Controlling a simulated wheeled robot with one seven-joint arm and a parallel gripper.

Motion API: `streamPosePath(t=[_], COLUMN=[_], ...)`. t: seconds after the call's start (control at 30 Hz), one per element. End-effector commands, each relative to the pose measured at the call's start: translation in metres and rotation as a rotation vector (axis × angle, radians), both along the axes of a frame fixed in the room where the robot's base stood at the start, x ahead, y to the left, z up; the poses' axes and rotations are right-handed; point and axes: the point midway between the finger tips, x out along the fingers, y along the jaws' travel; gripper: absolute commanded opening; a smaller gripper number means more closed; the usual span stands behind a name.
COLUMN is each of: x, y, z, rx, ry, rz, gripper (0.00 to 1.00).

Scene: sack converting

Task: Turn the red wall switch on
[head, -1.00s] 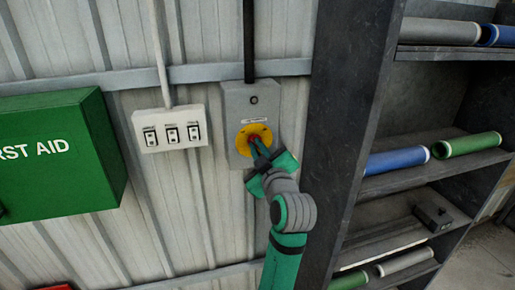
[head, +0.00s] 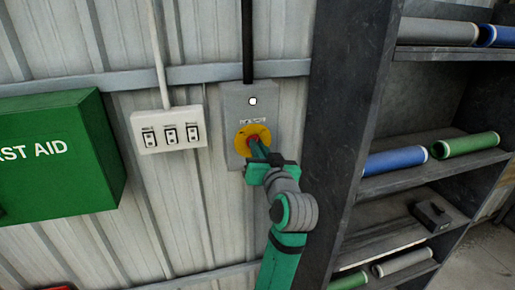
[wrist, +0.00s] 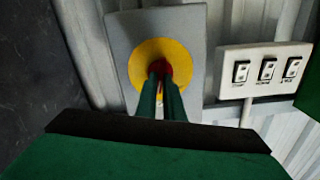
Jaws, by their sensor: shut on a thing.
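The red wall switch (wrist: 157,68) is a red knob at the centre of a yellow disc (head: 246,133) on a grey wall box (head: 235,103). My gripper (head: 256,147) reaches up to the knob from below right. In the wrist view the two green fingers of my gripper (wrist: 162,80) are shut on the red knob, which they partly hide. A small round lamp (head: 253,101) above the disc is lit white. The label between lamp and disc is too small to read.
A white panel with three rocker switches (head: 168,130) is just left of the box. A green first aid box (head: 60,155) hangs further left. A dark shelf unit (head: 345,110) with several rolls stands close on the right.

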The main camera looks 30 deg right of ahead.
Motion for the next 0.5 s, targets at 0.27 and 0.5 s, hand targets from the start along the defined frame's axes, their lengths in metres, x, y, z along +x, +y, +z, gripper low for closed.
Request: streamPosePath(t=[0.27, 0.5], x=[0.0000, -0.0004], y=[-0.0004, -0.0015], z=[-0.0002, -0.0008], rx=[0.238, 0.397], ry=[-0.070, -0.116], rz=[0.002, 0.001], gripper=[0.00, 0.00])
